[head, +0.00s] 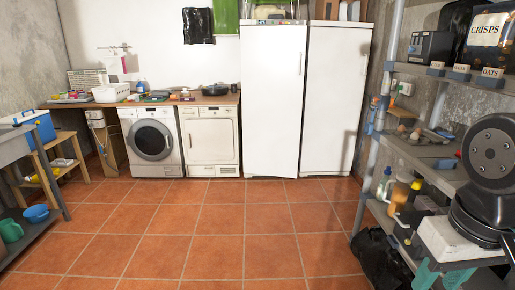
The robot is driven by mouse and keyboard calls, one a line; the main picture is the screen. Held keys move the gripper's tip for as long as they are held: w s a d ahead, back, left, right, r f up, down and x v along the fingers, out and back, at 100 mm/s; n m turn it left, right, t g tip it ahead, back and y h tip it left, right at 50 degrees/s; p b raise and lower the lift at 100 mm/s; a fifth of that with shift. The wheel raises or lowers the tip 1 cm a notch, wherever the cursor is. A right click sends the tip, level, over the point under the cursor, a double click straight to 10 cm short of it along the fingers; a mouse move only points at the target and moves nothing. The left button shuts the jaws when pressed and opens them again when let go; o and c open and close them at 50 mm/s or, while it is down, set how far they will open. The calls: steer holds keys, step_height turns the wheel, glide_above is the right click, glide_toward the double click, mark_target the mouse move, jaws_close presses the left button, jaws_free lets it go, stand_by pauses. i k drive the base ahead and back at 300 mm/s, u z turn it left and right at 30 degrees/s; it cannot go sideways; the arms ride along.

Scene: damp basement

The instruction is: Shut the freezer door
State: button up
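Two tall white cabinets stand side by side against the back wall. The left cabinet (272,105) has a long white door with an upright handle near its right edge. The right cabinet (336,100) has a similar door, also with its handle near the right edge. I cannot tell for sure which one is the freezer. No inside shows; the left door may stand slightly ajar, but the gap is too small to tell. My gripper (441,278) is at the lower right, far from both cabinets, with teal fingers below a white body. Its fingertips are cut off by the frame.
The tiled floor (225,235) in the middle is clear up to the cabinets. A washing machine (152,140) and a dryer (210,138) stand left of them under a worktop. A loaded metal shelf (408,150) lines the right, with a black bag (380,258) below. A bench (35,235) stands left.

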mark_target(273, 59)
steer(key=i, duration=4)
